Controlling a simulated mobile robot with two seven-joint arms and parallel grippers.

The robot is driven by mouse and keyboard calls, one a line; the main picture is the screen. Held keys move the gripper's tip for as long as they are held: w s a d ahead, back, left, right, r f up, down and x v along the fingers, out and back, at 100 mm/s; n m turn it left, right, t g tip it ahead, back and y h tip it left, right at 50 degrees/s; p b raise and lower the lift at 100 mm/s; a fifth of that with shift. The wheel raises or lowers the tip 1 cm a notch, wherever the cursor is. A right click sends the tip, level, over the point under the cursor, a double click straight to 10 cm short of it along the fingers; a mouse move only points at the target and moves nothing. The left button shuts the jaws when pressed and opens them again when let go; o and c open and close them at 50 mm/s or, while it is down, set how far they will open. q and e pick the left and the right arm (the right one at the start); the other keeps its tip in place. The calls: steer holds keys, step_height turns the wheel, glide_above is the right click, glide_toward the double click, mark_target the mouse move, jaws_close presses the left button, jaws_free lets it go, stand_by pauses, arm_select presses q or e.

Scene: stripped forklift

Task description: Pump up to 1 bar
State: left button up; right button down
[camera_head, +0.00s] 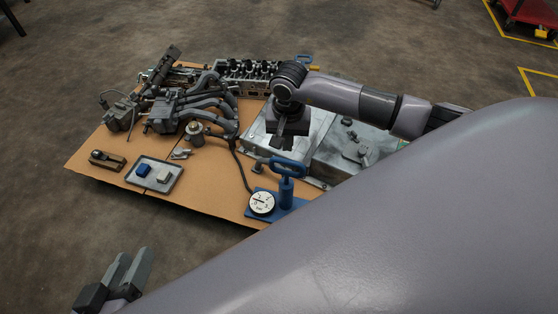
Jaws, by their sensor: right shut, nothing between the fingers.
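The blue hand pump (286,191) stands upright on a blue base near the front edge of the board, its blue handle (289,164) at the top. A round white gauge (262,203) is fixed beside it; its needle is too small to read. A dark hose (240,168) runs from the pump area back to the grey parts. My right gripper (282,141) is shut and empty, just behind and above the handle in the picture, apart from it as far as I can tell. My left gripper (134,262) is at the lower left, off the board, its fingers apart and empty.
The brown board (215,200) carries grey engine parts (195,105), a metal tray (157,184) with a blue and a grey block, a dark clamp-like tool (107,160) and metal boxes (345,140). My arm hides the right side. Floor is clear at left.

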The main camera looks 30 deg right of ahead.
mark_target(287, 162)
stand_by(0.3)
